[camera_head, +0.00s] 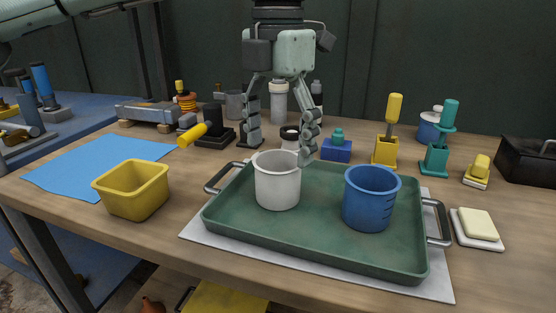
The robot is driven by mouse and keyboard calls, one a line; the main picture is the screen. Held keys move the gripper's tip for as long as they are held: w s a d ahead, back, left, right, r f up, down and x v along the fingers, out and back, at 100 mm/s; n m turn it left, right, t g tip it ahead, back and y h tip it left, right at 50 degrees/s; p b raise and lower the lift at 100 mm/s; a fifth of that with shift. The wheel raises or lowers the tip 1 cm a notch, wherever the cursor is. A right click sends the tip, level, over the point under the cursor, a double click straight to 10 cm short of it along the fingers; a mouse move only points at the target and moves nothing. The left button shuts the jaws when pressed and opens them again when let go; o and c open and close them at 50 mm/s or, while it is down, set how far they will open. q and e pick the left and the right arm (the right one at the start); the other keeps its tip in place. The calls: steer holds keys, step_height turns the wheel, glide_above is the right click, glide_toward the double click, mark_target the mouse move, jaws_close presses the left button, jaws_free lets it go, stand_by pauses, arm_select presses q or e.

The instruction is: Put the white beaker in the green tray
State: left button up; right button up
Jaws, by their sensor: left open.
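The white beaker (277,187) stands upright inside the green tray (318,235), in its left part. A blue beaker (371,199) stands in the right part of the same tray. My left gripper (277,150) points down just above and behind the white beaker, with its fingers spread apart. Its right fingertip is close to the beaker's rim; I cannot tell whether they touch. My right gripper is not in view.
The tray has metal handles and lies on a pale mat (440,288). A yellow bin (132,190) and a blue sheet (95,165) are to the left. Behind stand a blue block (337,151), a yellow holder (385,152) and a teal holder (434,158). A soap-like block (476,224) lies right.

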arm_select(q)
step_height(320, 180, up, 8)
